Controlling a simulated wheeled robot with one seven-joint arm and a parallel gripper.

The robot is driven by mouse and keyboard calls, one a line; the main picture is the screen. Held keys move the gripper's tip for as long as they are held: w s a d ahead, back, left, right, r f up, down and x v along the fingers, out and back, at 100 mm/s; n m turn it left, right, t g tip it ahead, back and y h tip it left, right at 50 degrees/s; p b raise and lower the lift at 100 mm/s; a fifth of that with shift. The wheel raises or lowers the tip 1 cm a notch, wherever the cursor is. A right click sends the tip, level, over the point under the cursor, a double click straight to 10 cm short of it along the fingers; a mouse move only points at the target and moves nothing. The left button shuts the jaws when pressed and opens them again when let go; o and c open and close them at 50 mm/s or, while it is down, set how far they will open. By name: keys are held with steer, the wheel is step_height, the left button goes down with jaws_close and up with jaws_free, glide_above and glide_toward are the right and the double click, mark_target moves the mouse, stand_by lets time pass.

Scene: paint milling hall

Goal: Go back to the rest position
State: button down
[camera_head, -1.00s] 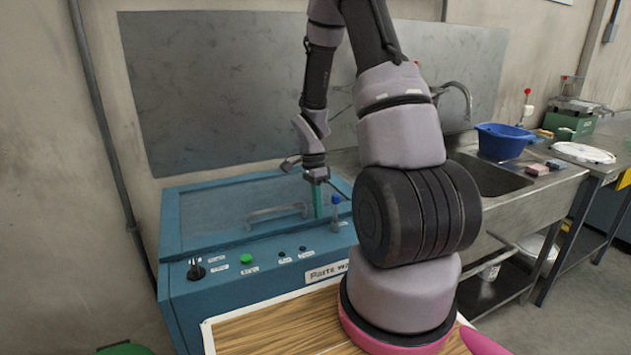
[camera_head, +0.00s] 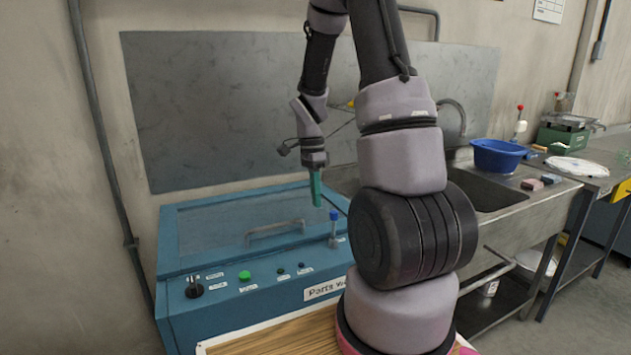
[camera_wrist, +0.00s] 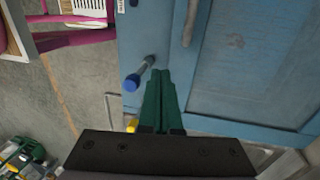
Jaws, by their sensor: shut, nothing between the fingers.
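My gripper (camera_head: 317,190) has green fingers that point down above the right end of the blue parts washer (camera_head: 230,301). In the wrist view the fingers (camera_wrist: 161,78) lie side by side, shut and empty. The washer's lid (camera_head: 228,243) is down, with a grey bar handle (camera_head: 275,231) along its front. A blue-tipped lever (camera_head: 333,217) stands just right of and below the fingers; it also shows left of the fingertips in the wrist view (camera_wrist: 132,82). The gripper looks apart from both lid and lever.
The washer's front panel has a black knob (camera_head: 194,287) and a green button (camera_head: 244,276). A sink counter (camera_head: 517,205) with a blue basin (camera_head: 497,156) stands to the right. A grey board (camera_head: 220,110) covers the wall behind. A wooden surface (camera_head: 290,336) lies in front.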

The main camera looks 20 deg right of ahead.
step_height(320, 180, up, 5)
steer(key=shift+r, duration=0.1)
